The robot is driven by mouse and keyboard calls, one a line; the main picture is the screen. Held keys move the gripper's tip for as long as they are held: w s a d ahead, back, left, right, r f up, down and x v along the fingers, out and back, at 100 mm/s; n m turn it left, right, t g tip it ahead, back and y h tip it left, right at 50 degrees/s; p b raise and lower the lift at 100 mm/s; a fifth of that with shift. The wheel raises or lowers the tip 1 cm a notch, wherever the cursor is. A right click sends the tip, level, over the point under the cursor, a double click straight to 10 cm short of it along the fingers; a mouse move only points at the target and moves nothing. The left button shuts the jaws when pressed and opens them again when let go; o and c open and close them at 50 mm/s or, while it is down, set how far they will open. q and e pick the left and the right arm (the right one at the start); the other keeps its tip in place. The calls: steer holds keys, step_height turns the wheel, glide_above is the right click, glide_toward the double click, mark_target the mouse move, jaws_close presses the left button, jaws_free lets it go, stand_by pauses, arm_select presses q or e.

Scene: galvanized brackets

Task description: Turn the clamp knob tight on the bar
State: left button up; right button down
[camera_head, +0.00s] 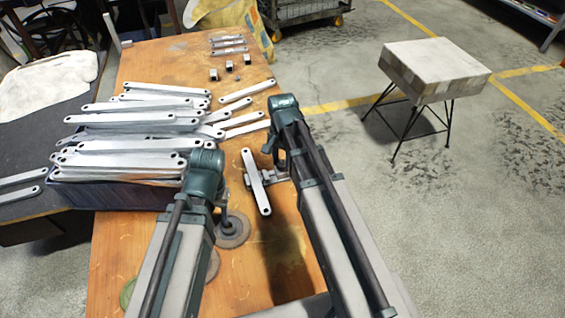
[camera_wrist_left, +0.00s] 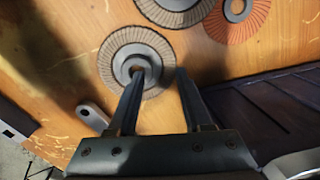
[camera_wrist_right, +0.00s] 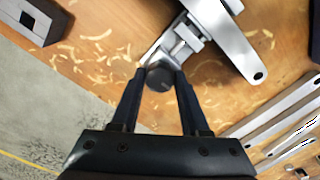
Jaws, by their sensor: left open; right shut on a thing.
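A flat galvanized bar (camera_head: 256,182) lies on the wooden bench with a small metal clamp (camera_head: 281,176) at it. In the right wrist view the clamp (camera_wrist_right: 181,42) sits against the bar (camera_wrist_right: 228,38), and its dark round knob (camera_wrist_right: 159,77) faces my gripper. My right gripper (camera_wrist_right: 160,80) is shut on the knob, one finger on each side. In the head view my right arm's end hides the knob. My left gripper (camera_wrist_left: 160,74) is open and empty above the bench, beside a grey flap disc (camera_wrist_left: 138,62).
A dark crate (camera_head: 110,195) heaped with galvanized brackets (camera_head: 135,135) stands at the left of the bench. Loose brackets (camera_head: 243,122) lie beyond the clamp. Another disc (camera_wrist_left: 175,8) and an orange disc (camera_wrist_left: 252,24) lie near my left gripper. A stool (camera_head: 435,70) stands on the floor.

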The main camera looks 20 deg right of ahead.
steer(key=m, duration=1.7)
steer(key=c, duration=0.6)
jaws_free()
steer(key=shift+o, duration=0.2)
